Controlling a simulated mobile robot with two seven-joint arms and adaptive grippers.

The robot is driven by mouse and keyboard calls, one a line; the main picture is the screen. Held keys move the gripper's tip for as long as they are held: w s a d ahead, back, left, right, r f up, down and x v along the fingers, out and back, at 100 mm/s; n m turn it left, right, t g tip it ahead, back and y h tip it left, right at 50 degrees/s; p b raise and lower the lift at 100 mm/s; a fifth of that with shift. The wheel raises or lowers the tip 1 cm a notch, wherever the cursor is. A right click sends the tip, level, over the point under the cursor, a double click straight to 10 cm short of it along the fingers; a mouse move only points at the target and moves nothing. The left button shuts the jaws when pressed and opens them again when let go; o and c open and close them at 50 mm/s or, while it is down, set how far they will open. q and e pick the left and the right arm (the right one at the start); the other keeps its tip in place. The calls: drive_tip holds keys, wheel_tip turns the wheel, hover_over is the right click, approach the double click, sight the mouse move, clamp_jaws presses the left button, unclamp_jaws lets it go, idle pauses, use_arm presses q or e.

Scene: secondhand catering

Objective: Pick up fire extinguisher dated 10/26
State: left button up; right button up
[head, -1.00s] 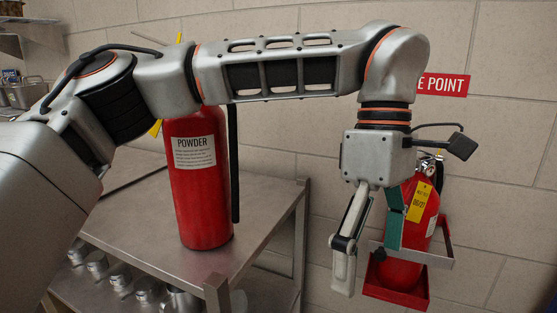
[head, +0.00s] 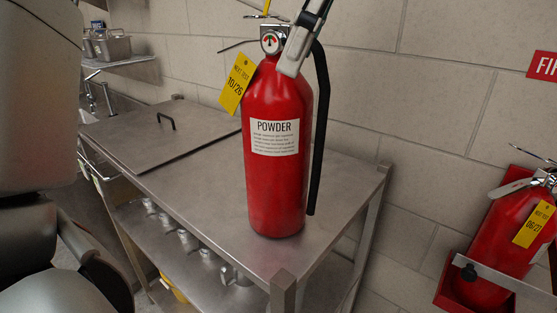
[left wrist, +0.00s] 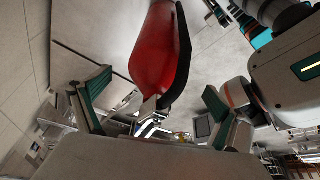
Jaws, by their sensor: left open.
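The red fire extinguisher (head: 275,185) with a yellow 10/26 tag (head: 236,85) stands upright on a metal table. Its gauge faces me, and a black hose hangs down its right side. My right gripper is not in view.
The tiled wall is close behind.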

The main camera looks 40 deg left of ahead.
sight(268, 121)
use_arm(q)
drive_tip(key=shift+a+x, duration=0.2)
drive_tip(key=shift+x, duration=2.7)
drive_tip(key=shift+w, duration=0.15)
drive_tip(key=c, duration=2.2)
drive_tip(key=shift+r, duration=0.15)
